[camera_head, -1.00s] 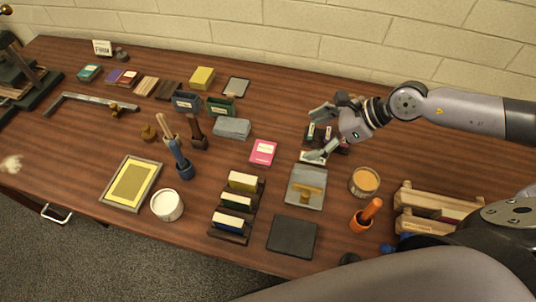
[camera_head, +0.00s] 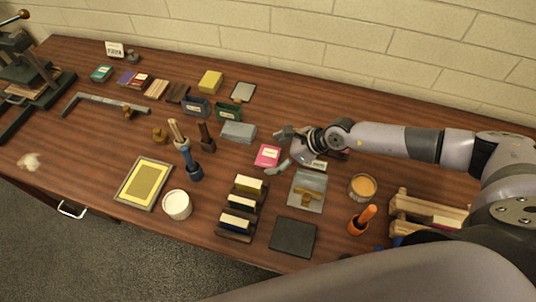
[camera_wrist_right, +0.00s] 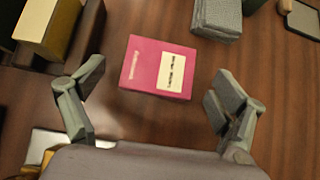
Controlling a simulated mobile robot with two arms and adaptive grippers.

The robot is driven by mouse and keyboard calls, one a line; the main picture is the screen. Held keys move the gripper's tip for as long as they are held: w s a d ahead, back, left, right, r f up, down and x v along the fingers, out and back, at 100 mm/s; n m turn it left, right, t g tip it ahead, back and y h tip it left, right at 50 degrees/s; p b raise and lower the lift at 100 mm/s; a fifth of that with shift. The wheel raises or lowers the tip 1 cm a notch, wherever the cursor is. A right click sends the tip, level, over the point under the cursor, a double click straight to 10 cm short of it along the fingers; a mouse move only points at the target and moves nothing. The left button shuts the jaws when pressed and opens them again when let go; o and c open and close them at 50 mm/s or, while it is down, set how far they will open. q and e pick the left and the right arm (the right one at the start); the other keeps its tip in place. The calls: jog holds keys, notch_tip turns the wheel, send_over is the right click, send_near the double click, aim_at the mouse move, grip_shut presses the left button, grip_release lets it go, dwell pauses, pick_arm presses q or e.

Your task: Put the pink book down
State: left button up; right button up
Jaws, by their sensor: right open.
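The pink book (camera_head: 267,156) lies flat on the wooden table near the middle, with a pale label on its cover. It also shows in the right wrist view (camera_wrist_right: 158,68), ahead of and between the fingers. My right gripper (camera_head: 282,149) is open and empty, close to the book's right side, with its fingers pointing toward it. In the right wrist view the two fingers (camera_wrist_right: 155,95) are spread wide and apart from the book. My left gripper is not in view.
A grey block (camera_head: 238,132) lies behind the book. A rack with several books (camera_head: 236,218) stands in front of it to the left. A grey tray with a tan tool (camera_head: 309,177) lies to the front right. Bare table surrounds the book.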

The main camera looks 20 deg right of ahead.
jog(key=shift+x, duration=1)
jog(key=c, duration=1.4)
